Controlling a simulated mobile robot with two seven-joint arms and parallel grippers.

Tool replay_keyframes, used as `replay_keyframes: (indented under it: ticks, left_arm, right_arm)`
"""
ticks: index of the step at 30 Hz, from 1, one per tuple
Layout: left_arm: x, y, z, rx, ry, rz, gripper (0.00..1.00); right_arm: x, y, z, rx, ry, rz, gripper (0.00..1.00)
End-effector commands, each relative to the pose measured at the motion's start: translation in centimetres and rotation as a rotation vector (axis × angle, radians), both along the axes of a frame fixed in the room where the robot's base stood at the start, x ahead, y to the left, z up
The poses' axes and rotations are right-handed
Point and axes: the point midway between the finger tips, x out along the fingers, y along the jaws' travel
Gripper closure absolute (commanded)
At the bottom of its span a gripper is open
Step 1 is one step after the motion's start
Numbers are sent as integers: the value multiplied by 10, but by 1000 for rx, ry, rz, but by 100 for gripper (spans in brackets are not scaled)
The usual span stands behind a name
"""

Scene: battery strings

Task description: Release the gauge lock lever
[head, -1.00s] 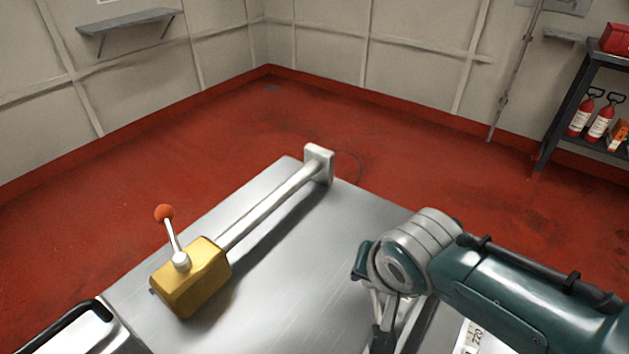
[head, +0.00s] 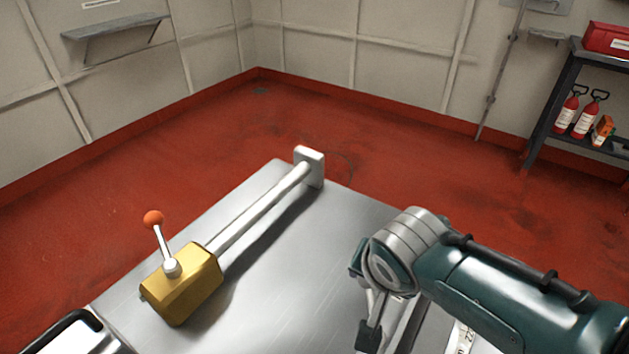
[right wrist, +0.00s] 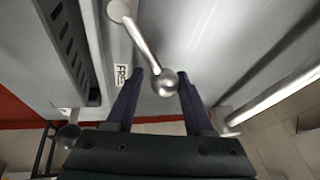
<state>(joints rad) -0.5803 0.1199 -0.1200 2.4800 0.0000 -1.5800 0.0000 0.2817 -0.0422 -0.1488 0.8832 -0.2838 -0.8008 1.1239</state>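In the right wrist view, a silver lever (right wrist: 143,45) runs from a round pivot at the top to a metal ball end. A white label reading "FRE", partly cut off, sits beside it. My right gripper (right wrist: 161,78) is open, with the ball between its two dark fingers; I cannot tell whether either finger touches it. In the head view, my right gripper (head: 369,336) is low over the metal table and that silver lever is hidden. A second lever with an orange knob (head: 154,218) stands on a yellow block (head: 182,283). My left gripper is out of view.
The grey metal table (head: 285,290) carries a white rail (head: 258,210) from the yellow block to an end plate (head: 309,166). A black handle (head: 62,325) is at the lower left. A dark shelf (head: 561,110) with red extinguishers stands far right. The red floor beyond is clear.

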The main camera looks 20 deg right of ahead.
Motion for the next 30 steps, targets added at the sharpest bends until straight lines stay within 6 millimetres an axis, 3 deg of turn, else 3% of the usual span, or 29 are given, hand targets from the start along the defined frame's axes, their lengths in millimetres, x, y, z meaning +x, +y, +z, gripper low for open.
replay_keyframes:
  ticks: [4,14,22,30]
  left_arm:
    - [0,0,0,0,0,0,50]
    - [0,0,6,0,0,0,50]
    - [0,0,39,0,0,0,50]
    - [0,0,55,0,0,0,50]
  right_arm:
    - [0,0,0,1,0,1,31]
    - [-2,3,7,3,-1,3,31]
    - [-20,9,51,4,-2,1,31]
    - [-36,14,84,3,-2,0,31]
